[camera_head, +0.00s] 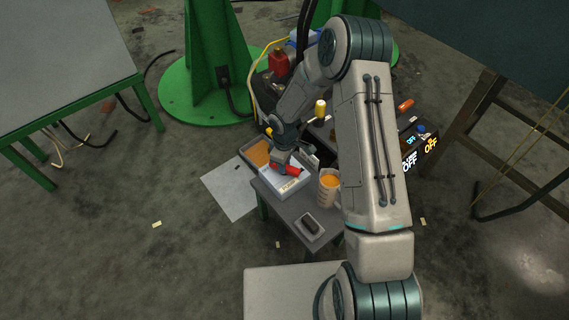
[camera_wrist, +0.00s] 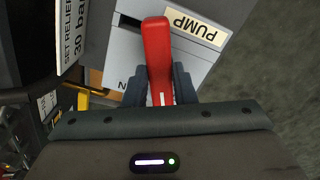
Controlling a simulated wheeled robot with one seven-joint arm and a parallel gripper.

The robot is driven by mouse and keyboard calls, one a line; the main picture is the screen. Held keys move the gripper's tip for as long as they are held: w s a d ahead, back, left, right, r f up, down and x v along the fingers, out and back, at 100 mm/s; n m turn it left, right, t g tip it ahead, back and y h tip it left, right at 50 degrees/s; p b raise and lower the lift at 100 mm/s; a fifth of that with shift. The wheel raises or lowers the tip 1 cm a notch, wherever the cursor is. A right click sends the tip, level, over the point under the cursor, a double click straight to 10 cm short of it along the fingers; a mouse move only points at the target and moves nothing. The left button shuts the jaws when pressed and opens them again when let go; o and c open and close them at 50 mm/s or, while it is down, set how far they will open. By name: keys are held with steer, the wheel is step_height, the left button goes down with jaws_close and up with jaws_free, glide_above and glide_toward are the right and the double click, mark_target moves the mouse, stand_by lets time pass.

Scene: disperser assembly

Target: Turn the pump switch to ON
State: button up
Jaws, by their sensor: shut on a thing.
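The pump switch has a red handle (camera_wrist: 158,60), seen in the wrist view between my two dark gripper fingers. My gripper (camera_wrist: 160,85) is shut on this red handle. The handle sits over a grey switch box (camera_wrist: 110,45) with a "PUMP" label (camera_wrist: 197,27), which reads upside down here. Part of another letter marking shows left of the handle; the rest is hidden. In the head view the red handle (camera_head: 288,169) lies on the light box (camera_head: 286,184) at the table, with my gripper (camera_head: 281,162) on it.
A grey table (camera_head: 275,204) holds a cup of orange liquid (camera_head: 329,180) and a small tray with a dark block (camera_head: 310,226). An orange-filled tray (camera_head: 257,153) lies left of the box. A dark unit with "OFF" displays (camera_head: 418,148) stands at right. Green stands (camera_head: 215,60) are behind.

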steer(key=m, duration=0.5)
stand_by(0.8)
steer(key=o, duration=1)
steer(key=shift+r, duration=0.1)
step_height(320, 180, up, 14)
steer(key=p, duration=0.3)
steer(key=shift+f+p, duration=0.2)
steer(key=shift+p, duration=0.2)
steer(key=shift+r, duration=0.1)
